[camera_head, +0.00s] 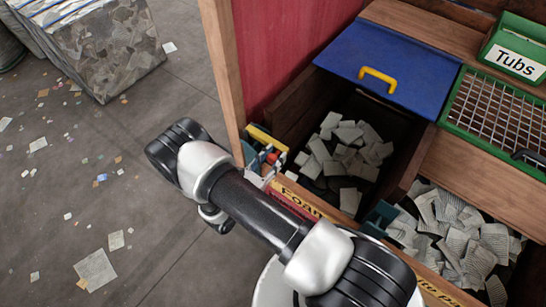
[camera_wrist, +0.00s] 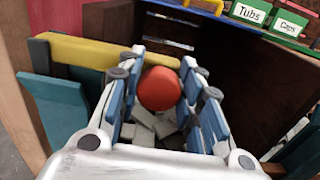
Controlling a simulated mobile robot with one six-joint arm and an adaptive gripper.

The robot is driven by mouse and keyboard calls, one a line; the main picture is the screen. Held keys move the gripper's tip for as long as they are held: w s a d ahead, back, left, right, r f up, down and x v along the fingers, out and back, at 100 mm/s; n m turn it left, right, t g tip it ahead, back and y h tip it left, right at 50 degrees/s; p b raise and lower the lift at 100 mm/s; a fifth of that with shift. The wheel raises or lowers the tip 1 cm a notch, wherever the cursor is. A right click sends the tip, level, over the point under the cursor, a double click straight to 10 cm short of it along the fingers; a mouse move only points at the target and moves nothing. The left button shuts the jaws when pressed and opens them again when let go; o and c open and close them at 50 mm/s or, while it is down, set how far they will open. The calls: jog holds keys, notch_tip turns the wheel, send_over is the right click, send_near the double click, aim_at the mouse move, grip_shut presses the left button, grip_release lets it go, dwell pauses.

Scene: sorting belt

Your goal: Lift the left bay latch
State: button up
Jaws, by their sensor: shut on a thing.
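A round red knob (camera_wrist: 159,88) sits between the blue-padded fingers of my gripper (camera_wrist: 163,64) in the wrist view. My gripper is shut on this knob. In the head view the red knob (camera_head: 272,158) shows small at the front left corner of the left bay, and my gripper (camera_head: 266,166) is there, partly hidden by my arm. A yellow bar (camera_wrist: 90,52) and teal plates (camera_wrist: 55,108) stand beside the fingers. The left bay's front board carries a yellow label (camera_head: 302,204), partly hidden, reading "Foam". How the knob joins the latch is hidden.
Pale pieces (camera_head: 345,150) lie in the left bay, under a blue panel (camera_head: 390,50) with a yellow handle (camera_head: 378,77). A wooden post (camera_head: 222,65) stands close left of my gripper. A second bay at right holds grey pieces (camera_head: 465,235). Floor at left has scraps.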

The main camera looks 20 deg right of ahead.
grip_shut()
jog(key=shift+r, duration=0.1)
jog(key=shift+r+n+p, duration=0.4)
jog(key=shift+r+n, duration=0.2)
jog(key=shift+r, duration=0.15)
jog(key=r+n, duration=0.1)
jog(key=w+r+n+p, duration=0.1)
jog(key=r, duration=0.1)
jog(key=a+r+n+p, duration=0.1)
jog(key=n, duration=0.1)
jog(key=shift+w+r, duration=0.2)
jog(key=shift+r, duration=0.15)
jog(key=w+a+r+n, duration=0.3)
jog(key=w+a+n, duration=0.1)
jog(key=w+n, duration=0.2)
jog(key=w+a+r+n, duration=0.3)
jog(key=w+a+n, duration=0.1)
jog(key=n, duration=0.4)
jog(key=shift+w+a+r+n+p, duration=0.3)
jog(key=shift+w+n+p, duration=0.15)
jog(key=shift+w, duration=0.45)
